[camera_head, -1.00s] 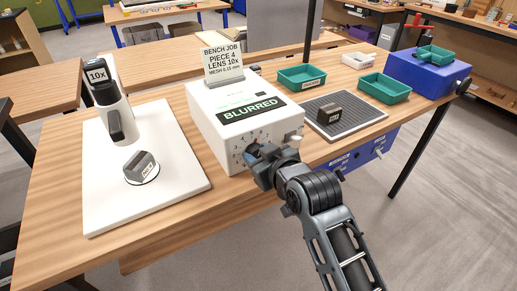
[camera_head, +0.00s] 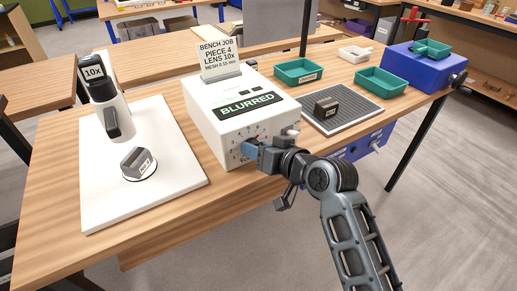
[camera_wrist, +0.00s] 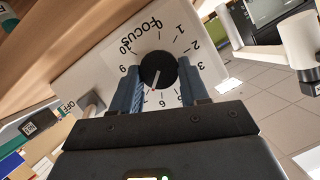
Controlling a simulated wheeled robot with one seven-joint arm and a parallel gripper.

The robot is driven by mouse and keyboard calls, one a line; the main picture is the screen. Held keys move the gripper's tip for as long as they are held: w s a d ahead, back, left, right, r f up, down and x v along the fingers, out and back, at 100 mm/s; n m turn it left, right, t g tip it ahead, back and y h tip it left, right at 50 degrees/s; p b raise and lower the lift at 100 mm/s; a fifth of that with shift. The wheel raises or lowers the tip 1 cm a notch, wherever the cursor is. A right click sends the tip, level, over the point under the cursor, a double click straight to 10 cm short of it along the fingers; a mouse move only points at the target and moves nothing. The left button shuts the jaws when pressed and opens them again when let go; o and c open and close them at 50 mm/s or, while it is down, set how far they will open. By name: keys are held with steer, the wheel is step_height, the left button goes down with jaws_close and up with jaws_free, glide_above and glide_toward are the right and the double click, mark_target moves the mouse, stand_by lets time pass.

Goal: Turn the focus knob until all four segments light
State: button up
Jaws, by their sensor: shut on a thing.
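The white box (camera_head: 205,118) on the bench has a dark display (camera_head: 247,106) reading BLURRED. I cannot make out which focus segments are lit. My gripper (camera_head: 251,150) is at the box's front face. In the wrist view, its two blue fingers (camera_wrist: 161,86) are shut around the black focus knob (camera_wrist: 158,68), one on each side. The knob's white pointer points down and slightly left on the numbered dial (camera_wrist: 148,43). In the head view the gripper hides the knob.
A microscope (camera_head: 108,112) on a white base (camera_head: 179,173) holds a grey piece (camera_head: 138,163) at left. A dark mat (camera_head: 352,116) with another piece, green trays (camera_head: 381,80) and a blue box (camera_head: 430,72) are at right. A light lever (camera_head: 291,131) is beside my gripper.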

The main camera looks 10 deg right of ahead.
steer(key=shift+f, duration=0.1)
steer(key=o, duration=1.1)
steer(key=shift+c, duration=0.2)
steer(key=b+v, duration=0.1)
steer(key=v, duration=0.6)
steer(key=shift+s+d, duration=0.2)
steer(key=shift+s, duration=0.15)
